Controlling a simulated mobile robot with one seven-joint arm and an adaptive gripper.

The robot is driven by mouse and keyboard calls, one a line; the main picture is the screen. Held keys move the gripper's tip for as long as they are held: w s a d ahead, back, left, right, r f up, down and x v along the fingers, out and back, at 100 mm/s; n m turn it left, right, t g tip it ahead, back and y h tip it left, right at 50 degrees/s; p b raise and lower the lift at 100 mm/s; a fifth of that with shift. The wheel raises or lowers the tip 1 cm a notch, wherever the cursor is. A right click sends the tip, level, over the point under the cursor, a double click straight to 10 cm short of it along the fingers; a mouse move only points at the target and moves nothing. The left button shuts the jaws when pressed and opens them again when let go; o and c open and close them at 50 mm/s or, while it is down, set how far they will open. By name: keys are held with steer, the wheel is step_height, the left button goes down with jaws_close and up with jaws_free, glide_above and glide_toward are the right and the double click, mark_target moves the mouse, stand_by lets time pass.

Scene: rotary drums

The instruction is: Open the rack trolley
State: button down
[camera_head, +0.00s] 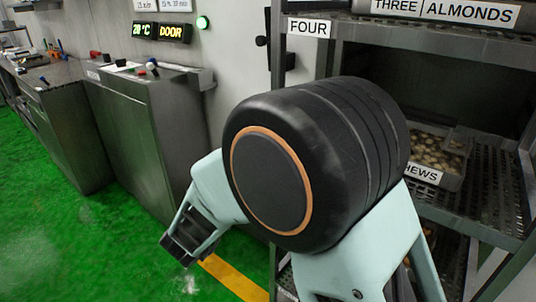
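A grey metal rack (440,55) with perforated shelves fills the right side; I take it to be the rack trolley. It bears the labels "FOUR" and "THREE | ALMONDS", and a lower one is partly hidden, ending in "HEWS". A vertical post stands at its left side, with a dark knob or handle (262,41) beside it. My gripper (185,245) is low in the middle, left of the rack and apart from it, over the green floor. It looks empty, but whether its fingers are open or shut is unclear. My large black arm joint hides much of the rack's front.
A tray of pale nuts (436,155) sits on a shelf. Grey cabinets (150,125) with small tools on top line the wall at the left. A lit display reading "DOOR" (172,32) and a green lamp (202,22) are above. Green floor (80,235) is clear at lower left.

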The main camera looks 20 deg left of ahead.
steer(key=shift+s, duration=0.15)
steer(key=c, duration=1.8)
jaws_free()
steer(key=shift+o, duration=0.2)
steer(key=s+a, duration=0.2)
steer(key=s, duration=1)
steer(key=shift+w, duration=0.1)
